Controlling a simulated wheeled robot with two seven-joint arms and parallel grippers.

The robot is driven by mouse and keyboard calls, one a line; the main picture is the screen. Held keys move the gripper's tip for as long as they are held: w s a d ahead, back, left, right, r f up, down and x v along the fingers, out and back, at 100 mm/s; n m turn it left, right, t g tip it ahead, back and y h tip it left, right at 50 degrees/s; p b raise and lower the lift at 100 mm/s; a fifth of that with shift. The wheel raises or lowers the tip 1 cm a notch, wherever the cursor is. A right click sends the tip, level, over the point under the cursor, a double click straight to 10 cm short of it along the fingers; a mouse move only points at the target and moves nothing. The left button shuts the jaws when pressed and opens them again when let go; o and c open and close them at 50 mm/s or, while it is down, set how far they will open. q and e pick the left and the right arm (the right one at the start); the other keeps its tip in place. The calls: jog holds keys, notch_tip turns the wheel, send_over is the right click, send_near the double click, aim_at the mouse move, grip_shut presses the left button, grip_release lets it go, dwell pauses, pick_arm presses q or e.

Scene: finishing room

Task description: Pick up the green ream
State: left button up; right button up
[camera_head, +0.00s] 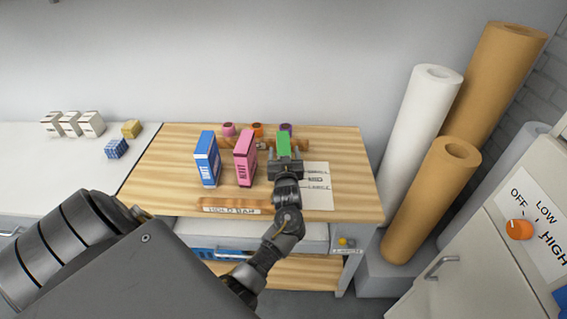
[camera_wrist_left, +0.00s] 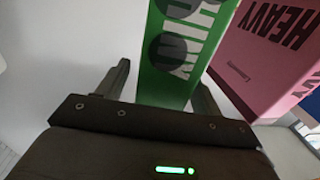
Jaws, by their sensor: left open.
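The green ream (camera_head: 283,142) stands upright on the wooden table, partly hidden behind my left gripper (camera_head: 285,160). The gripper is open. My right gripper is not in view.
A blue ream (camera_head: 207,158) stands left of the pink one. Several small coloured rolls (camera_head: 257,130) sit at the back. A wooden hold bar (camera_head: 232,207) lies along the front edge, and a printed sheet (camera_head: 319,188) lies right of the gripper. Tall rolls (camera_head: 422,115) stand at right.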

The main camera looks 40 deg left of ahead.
pick_arm(q)
grip_shut()
dwell(0.3)
jog(key=shift+r, duration=0.1)
